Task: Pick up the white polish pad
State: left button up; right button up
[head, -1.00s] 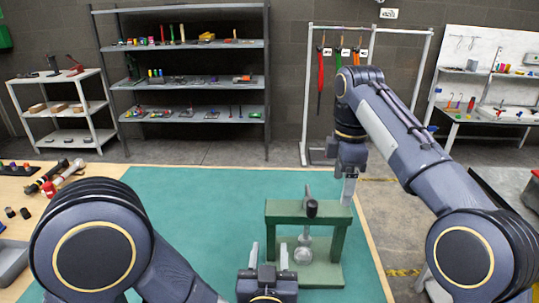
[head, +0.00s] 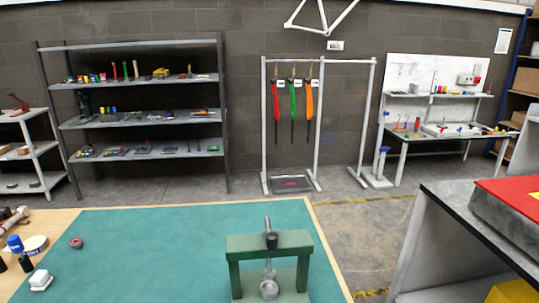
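A small white block-like item (head: 40,280), which looks like the white polish pad, sits at the left of the green mat (head: 150,245), near the picture's lower left. It is small, and I cannot be sure of its exact shape. Neither of my grippers shows in the head view, so I cannot see where they are relative to it.
A green press (head: 268,243) stands at the mat's front middle. A dark bottle (head: 26,262), a blue-topped item (head: 15,244) and a small red ring (head: 76,243) are near the white item. A grey-topped bench (head: 470,215) stands right. The mat's middle is clear.

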aim_at(39, 281)
jog(key=u, duration=1.7)
jog(key=z, duration=0.55)
jog(key=i+j+z, duration=0.1)
jog(key=j+z, duration=0.15)
jog(key=z, duration=0.15)
jog(key=j+z, duration=0.35)
jog(key=i+j+z, duration=0.1)
jog(key=z, duration=0.3)
jog(key=j+z, duration=0.35)
jog(key=j, duration=0.3)
jog(key=k+j, duration=0.15)
jog(key=j, duration=0.2)
